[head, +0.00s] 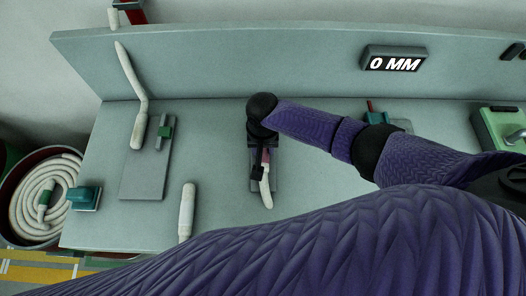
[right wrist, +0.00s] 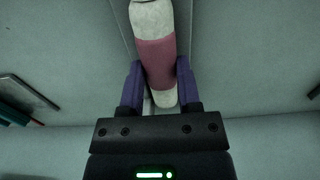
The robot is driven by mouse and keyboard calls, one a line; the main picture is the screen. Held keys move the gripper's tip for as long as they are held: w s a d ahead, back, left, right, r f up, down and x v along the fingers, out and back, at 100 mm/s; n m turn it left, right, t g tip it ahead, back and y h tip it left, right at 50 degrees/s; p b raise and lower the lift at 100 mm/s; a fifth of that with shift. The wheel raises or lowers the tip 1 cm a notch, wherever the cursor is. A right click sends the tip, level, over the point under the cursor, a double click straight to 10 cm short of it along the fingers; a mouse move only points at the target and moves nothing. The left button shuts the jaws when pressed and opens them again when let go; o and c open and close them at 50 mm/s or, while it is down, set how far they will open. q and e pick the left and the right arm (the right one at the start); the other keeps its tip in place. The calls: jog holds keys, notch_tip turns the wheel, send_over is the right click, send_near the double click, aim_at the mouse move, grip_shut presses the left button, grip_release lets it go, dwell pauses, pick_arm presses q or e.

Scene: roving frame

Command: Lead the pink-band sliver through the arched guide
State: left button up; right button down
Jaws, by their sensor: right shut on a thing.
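The pink-band sliver, a thick off-white strand with a dull pink band (right wrist: 156,62), lies between the two purple fingers of my right gripper (right wrist: 158,76). The fingers are shut on it at the band. In the head view the right gripper (head: 258,170) points down over a grey plate on the bench, and the sliver's white end (head: 265,196) shows below it. The gripper and wrist hide part of the sliver and plate. I cannot make out an arched guide with certainty; a small green upright piece (head: 164,131) stands on another grey plate to the left. My left gripper is not in view.
Other white slivers lie on the bench (head: 215,200), one at the left (head: 139,130) and one at the front (head: 187,208). A can of coiled sliver (head: 22,235) stands left. A display (head: 394,62) reads 0 MM. A teal block (head: 86,198) sits at the left edge.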

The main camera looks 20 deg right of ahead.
jog(key=shift+w+d+f+b, duration=0.1)
jog(key=shift+w+d+b, duration=0.1)
jog(key=shift+w+b, duration=0.4)
jog(key=shift+w+d+r+b, duration=0.1)
jog(key=shift+w+d+b, duration=0.1)
jog(key=shift+w+b, duration=0.45)
jog(key=shift+w+d+f+b, duration=0.1)
jog(key=shift+w+d+b, duration=0.15)
jog(key=shift+w, duration=0.85)
grip_release()
notch_tip(320, 180, up, 9)
jog(key=p, duration=0.2)
jog(key=shift+r+p, duration=0.2)
jog(key=shift+p, duration=0.2)
jog(key=shift+r, duration=0.4)
